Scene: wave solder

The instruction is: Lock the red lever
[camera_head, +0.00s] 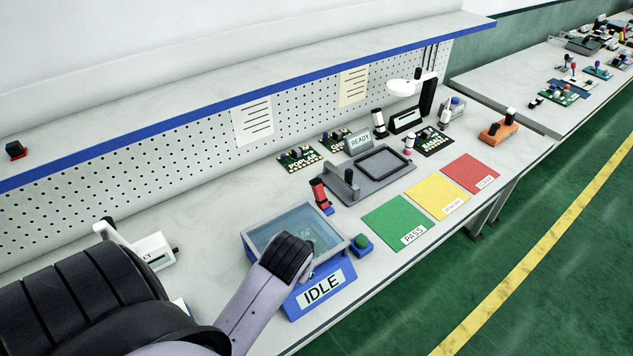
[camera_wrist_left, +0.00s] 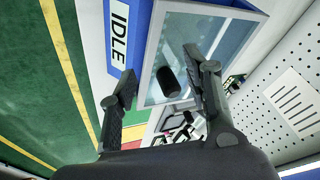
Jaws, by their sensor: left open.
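The red lever (camera_head: 319,191) stands at the back right corner of a blue box with a glass top (camera_head: 268,228), and it has a black top end. The box carries an IDLE sign (camera_head: 320,289), also visible in the left wrist view (camera_wrist_left: 119,32). My left arm reaches over the box's front, and its fingers are mostly hidden in the head view. In the left wrist view my left gripper (camera_wrist_left: 167,74) is open above the box. A black cylinder (camera_wrist_left: 169,81) shows between its fingers; I cannot tell whether it is the lever's end. My right gripper is not in view.
A green button (camera_head: 361,243) sits at the box's right. A grey fixture (camera_head: 375,187) with a READY sign stands farther right, beside green (camera_head: 394,222), yellow (camera_head: 437,195) and red (camera_head: 471,174) mats. A pegboard wall (camera_head: 190,140) and shelf run behind.

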